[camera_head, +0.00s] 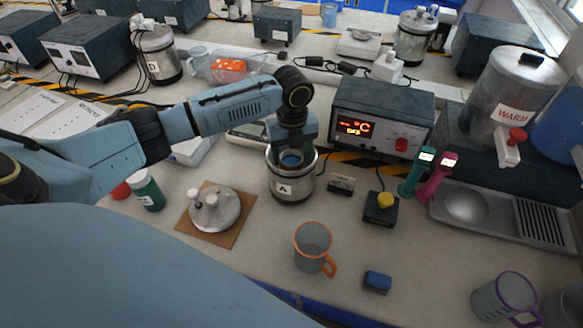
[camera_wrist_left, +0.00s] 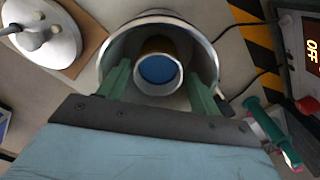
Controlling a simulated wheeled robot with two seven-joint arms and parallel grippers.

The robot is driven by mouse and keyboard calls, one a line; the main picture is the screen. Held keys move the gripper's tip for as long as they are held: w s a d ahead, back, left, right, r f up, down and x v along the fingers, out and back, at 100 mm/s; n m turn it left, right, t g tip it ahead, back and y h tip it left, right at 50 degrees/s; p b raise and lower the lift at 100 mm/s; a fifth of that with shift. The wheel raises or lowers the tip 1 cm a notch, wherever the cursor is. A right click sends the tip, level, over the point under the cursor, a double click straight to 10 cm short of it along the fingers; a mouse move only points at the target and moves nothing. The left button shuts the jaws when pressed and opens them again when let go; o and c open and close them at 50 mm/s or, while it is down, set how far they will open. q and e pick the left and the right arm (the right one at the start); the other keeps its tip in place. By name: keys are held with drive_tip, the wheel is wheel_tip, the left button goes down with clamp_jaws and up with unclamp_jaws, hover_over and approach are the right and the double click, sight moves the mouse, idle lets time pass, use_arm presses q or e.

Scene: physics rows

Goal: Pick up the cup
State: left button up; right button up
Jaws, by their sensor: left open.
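A small metal cup (camera_wrist_left: 157,70) with a bright rim and a blue inside stands within a wide steel pot marked A (camera_head: 292,186). In the head view only a bit of the cup's blue inside (camera_head: 291,159) shows between my fingers. My left gripper (camera_head: 290,155) points down into the pot's mouth. In the left wrist view its green fingers (camera_wrist_left: 159,80) are apart, one on each side of the cup, with nothing clearly gripped. The cup's lower part is hidden in the pot. My right gripper is not in view.
The pot's lid (camera_head: 214,209) lies on a brown board at left. An orange-rimmed mug (camera_head: 312,240) and a blue block (camera_head: 377,281) are in front. A heater box (camera_head: 383,113) stands behind right, a yellow-button box (camera_head: 381,207) at right. A purple-handled mug (camera_head: 503,299) stands far right.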

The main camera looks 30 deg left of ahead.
sight(292, 164)
use_arm(q)
wheel_tip(292, 164, down, 4)
drive_tip(key=shift+s+f, duration=0.15)
drive_tip(key=shift+f, duration=0.05)
drive_tip(key=c, duration=0.8)
drive_tip(key=shift+r, duration=0.1)
